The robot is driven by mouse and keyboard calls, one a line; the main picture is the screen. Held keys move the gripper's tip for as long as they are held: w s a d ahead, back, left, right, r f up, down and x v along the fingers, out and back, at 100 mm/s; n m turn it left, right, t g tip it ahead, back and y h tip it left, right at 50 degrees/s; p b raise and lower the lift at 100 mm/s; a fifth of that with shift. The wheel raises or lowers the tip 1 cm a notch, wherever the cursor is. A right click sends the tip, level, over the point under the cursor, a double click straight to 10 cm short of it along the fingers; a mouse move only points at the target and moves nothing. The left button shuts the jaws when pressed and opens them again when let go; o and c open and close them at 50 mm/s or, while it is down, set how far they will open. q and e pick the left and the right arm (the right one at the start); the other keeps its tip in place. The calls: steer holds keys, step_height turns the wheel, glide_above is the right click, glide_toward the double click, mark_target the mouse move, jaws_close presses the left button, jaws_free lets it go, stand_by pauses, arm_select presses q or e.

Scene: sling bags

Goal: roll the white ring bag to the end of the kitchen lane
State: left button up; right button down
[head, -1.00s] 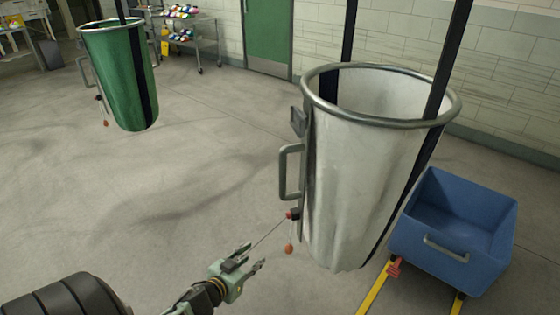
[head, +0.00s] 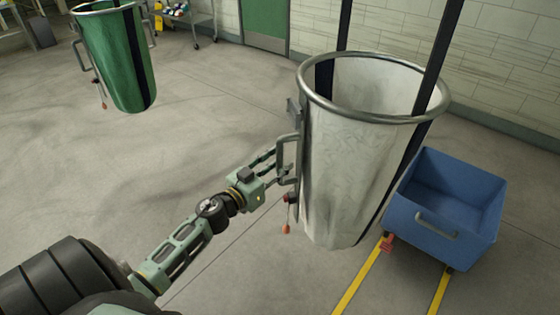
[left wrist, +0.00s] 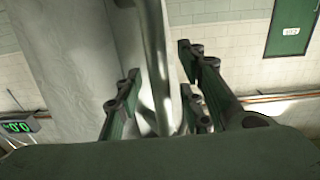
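The white ring bag (head: 350,150) hangs upright from black straps, with a grey metal ring (head: 405,118) around its open top. A grey handle (head: 279,160) is on its left side; it also shows in the left wrist view (left wrist: 156,55). My left gripper (head: 275,166) is at this handle. In the left wrist view its fingers (left wrist: 160,80) stand apart on both sides of the handle bar, with gaps showing. A small red pull (head: 286,229) hangs below the handle. My right gripper is not in view.
A blue cart (head: 445,205) stands close to the bag's right side, over yellow floor lines (head: 358,278). A green ring bag (head: 120,60) hangs at back left. The floor (head: 190,120) between the bags is clear.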

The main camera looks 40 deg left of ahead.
arm_select(q)
steer(key=shift+w+d, duration=0.1)
steer(key=shift+w, duration=0.4)
jaws_close()
stand_by(0.3)
